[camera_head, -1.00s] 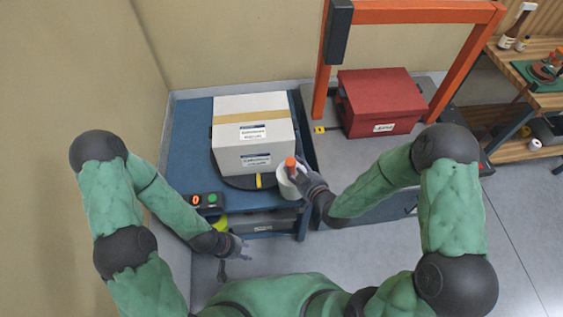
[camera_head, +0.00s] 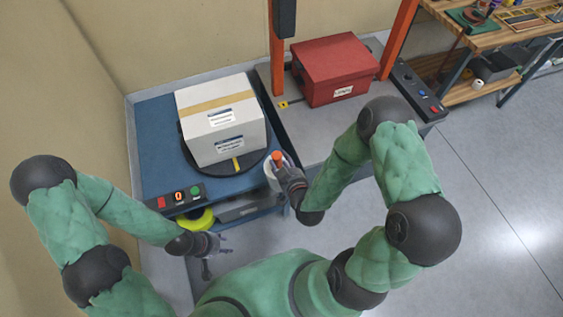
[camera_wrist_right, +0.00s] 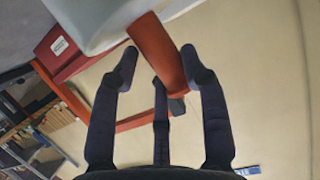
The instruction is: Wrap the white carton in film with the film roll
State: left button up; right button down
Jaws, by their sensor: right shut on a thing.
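The white carton (camera_head: 217,108) with a tan tape strip and labels stands on a round black turntable (camera_head: 188,155) on the blue table. The film roll (camera_head: 272,180) is white with an orange handle (camera_head: 277,157) and stands upright at the table's right front corner, beside the carton. My right gripper (camera_head: 283,172) is shut on the roll's handle. In the right wrist view my right gripper's fingers (camera_wrist_right: 160,75) are around the orange handle (camera_wrist_right: 160,50), below the white roll (camera_wrist_right: 95,18). My left gripper (camera_head: 212,250) is empty with fingers apart, in front of the table.
A red box (camera_head: 333,68) stands on the grey platform under an orange frame (camera_head: 400,35). A wooden workbench (camera_head: 490,40) is at the far right.

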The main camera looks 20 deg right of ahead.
pick_arm(q)
notch_tip(320, 180, up, 6)
jog(key=p, duration=0.5)
jog(key=shift+f, duration=0.1)
pick_arm(e)
notch_tip(320, 180, up, 8)
jog(key=shift+f, duration=0.25)
pick_arm(q)
grip_shut()
dwell(0.8)
